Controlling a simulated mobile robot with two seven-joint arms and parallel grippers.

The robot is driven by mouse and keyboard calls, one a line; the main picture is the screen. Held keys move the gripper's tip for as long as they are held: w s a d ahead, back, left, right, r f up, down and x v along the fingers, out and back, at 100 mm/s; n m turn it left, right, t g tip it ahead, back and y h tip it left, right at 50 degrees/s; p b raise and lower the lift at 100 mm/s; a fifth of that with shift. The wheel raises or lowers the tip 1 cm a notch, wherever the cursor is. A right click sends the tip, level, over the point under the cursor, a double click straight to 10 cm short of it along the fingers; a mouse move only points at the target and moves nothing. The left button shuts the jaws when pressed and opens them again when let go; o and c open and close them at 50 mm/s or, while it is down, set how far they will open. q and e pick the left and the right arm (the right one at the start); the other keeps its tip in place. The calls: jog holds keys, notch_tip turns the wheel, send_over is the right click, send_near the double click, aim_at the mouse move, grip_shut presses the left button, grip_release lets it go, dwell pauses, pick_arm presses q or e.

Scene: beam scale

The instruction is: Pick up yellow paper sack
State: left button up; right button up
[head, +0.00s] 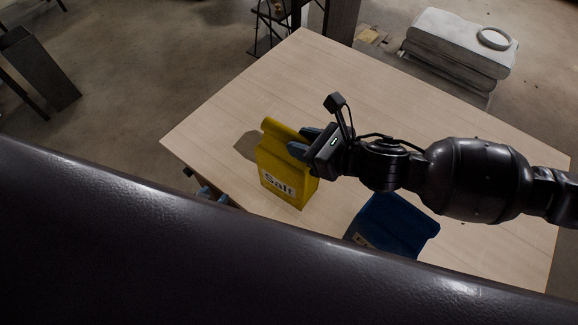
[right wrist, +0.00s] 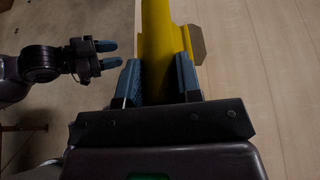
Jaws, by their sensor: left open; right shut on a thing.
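The yellow paper sack (head: 285,178), labelled "Salt", is upright at the near left part of the table. I cannot tell whether its base touches the tabletop. My right gripper (head: 303,143) comes in from the right and is shut on the sack's folded top. In the right wrist view the yellow sack (right wrist: 157,45) sits between the blue fingers of the right gripper (right wrist: 158,80). My left gripper (head: 212,195) is near the table's left edge, partly hidden in the head view. It is open and empty in the right wrist view (right wrist: 106,55).
A blue sack (head: 392,228) stands to the right on the wooden table (head: 420,115), partly under my right arm. The far half of the table is clear.

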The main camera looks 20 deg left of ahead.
grip_shut()
jog(key=shift+r, duration=0.25)
jog(key=shift+a+r, duration=0.1)
